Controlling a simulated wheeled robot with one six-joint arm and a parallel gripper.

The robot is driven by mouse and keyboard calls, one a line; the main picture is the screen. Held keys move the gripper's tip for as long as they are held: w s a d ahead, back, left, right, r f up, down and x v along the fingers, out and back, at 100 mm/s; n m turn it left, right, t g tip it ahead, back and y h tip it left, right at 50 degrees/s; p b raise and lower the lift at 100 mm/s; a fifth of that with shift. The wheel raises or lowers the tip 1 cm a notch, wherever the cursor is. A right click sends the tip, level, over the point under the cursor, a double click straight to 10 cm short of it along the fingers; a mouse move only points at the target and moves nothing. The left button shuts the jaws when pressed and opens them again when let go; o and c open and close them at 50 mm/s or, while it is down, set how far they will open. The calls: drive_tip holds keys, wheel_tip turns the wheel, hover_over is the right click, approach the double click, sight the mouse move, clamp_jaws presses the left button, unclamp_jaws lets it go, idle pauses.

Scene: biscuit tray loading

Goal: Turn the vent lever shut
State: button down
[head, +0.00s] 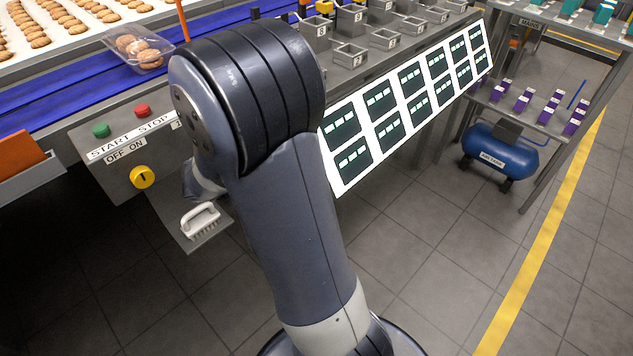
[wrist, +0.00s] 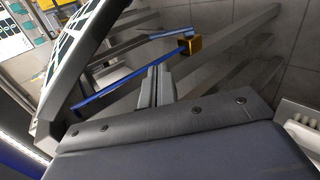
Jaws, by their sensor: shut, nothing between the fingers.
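My gripper (wrist: 159,71) shows in the wrist view with its two grey fingers together and nothing between them. A long blue bar (wrist: 100,95) runs behind the fingers toward a yellow block (wrist: 190,46). A second blue strip (wrist: 168,34) reaches the block from the upper left. I cannot tell for certain whether either blue bar is the vent lever, or whether the fingers touch one. No part labelled as a vent shows. In the head view my own arm hides the gripper and the area around it.
Grey frame beams (wrist: 235,50) cross behind the fingers in the wrist view. A white-handled brush (head: 201,217) lies on a low plate. A slanted display panel (head: 355,150) edges the bench. A blue air tank (head: 497,155) stands at right. Floor is clear in front.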

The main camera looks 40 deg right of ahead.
drive_tip(key=shift+m, duration=0.4)
drive_tip(key=b+x, duration=0.3)
drive_tip(key=x, duration=1.1)
